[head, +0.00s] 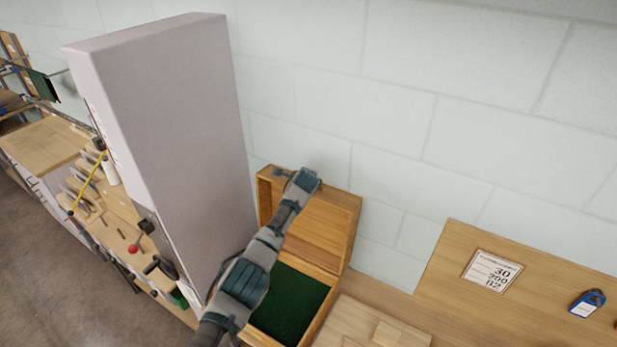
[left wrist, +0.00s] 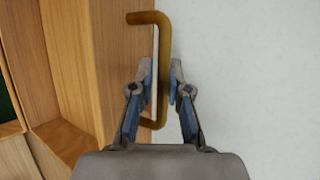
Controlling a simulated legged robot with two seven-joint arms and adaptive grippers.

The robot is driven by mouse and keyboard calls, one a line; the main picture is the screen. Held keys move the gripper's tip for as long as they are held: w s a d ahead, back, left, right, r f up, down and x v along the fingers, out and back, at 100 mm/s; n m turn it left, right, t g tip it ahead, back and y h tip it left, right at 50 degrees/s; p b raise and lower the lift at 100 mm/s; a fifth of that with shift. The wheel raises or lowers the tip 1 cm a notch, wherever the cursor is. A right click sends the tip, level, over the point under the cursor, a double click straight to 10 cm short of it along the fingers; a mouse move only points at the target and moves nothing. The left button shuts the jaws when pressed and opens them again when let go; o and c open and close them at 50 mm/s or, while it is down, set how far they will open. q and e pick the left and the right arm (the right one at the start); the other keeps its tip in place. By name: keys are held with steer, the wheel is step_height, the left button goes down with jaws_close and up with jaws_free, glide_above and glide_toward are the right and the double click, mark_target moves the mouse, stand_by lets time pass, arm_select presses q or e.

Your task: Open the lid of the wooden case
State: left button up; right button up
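The wooden case (head: 322,317) stands on the bench at the lower middle of the head view, its dark green lining showing. Its lid (head: 328,225) is raised, standing up near the pale wall. My left gripper (head: 300,180) is at the lid's upper edge, and my arm covers part of the case. In the left wrist view, the bent brass handle (left wrist: 163,85) runs between the two fingers of my left gripper (left wrist: 160,80). The fingers are close around the bar, beside the wooden lid (left wrist: 115,70). My right gripper is not in view.
A tall pale cabinet (head: 170,140) stands close left of the case. A wooden board (head: 375,325) lies right of it. A panel with a printed card (head: 492,271) and a blue tag (head: 587,303) are farther right. A tool bench (head: 110,215) is at left.

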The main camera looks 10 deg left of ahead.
arm_select(q)
steer(key=shift+o, duration=1.1)
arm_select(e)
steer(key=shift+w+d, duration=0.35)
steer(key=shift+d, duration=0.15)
arm_select(q)
steer(key=shift+s+r, duration=0.15)
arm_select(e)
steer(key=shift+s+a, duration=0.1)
arm_select(q)
steer(key=shift+s+d+r, duration=0.1)
steer(key=shift+s+r, duration=0.2)
steer(key=shift+s, duration=0.15)
steer(key=v, duration=1)
steer(key=shift+s, duration=0.2)
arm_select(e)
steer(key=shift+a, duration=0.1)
